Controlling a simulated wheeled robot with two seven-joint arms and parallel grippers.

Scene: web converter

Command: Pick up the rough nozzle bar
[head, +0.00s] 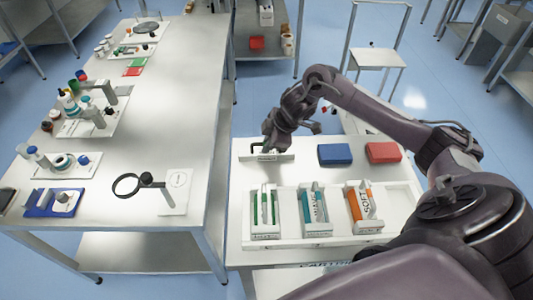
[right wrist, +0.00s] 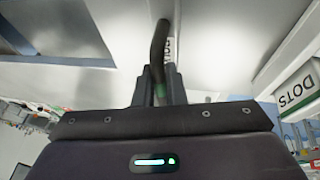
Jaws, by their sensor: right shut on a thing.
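My right gripper (head: 268,147) is at the back left of the white tray table. In the right wrist view the gripper (right wrist: 160,100) is shut on a dark, slightly bent bar (right wrist: 158,55) with a green band near the jaws. I take this for the rough nozzle bar, but no name on it can be read. In the head view, dark parts (head: 257,149) show beside the gripper, above a small white labelled holder (head: 268,157). Whether the bar is clear of its holder cannot be told. My left gripper is not in view.
White boxes hold green bars (head: 265,212), teal bars (head: 314,205) and orange bars (head: 360,206). The green one's box reads DOTS in the wrist view (right wrist: 297,92). A blue block (head: 335,154) and a red block (head: 383,152) lie right of the gripper. A long steel table (head: 190,110) stands left.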

